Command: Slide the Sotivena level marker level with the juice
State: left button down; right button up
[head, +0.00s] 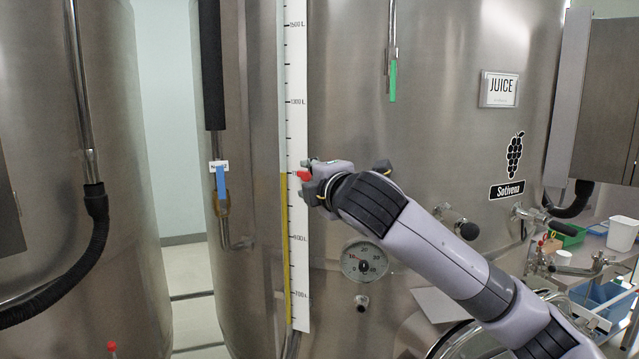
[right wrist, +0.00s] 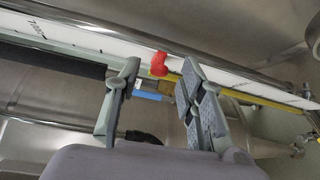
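The Sotivena vat (head: 440,130) carries a black grape label (head: 507,190) and a white scale strip (head: 298,80). Yellow juice (head: 284,240) shows in the sight tube left of the scale, its top near the red level marker's height. The red level marker (head: 303,175) is on the scale; it also shows in the right wrist view (right wrist: 159,63). My right gripper (head: 312,184) is at the marker. In the right wrist view its fingers (right wrist: 161,68) stand apart with the marker between their tips, with visible gaps. My left gripper is not in view.
A dial gauge (head: 363,262) and a small valve (head: 362,302) sit below my right arm. Taps (head: 530,215) and a table with a white cup (head: 622,233) stand at right. Another vat (head: 90,180) stands left.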

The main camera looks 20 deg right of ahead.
jog(key=s+r, duration=0.1)
jog(key=s, duration=1)
jog(key=shift+s+d, duration=0.2)
jog(key=shift+s, duration=0.05)
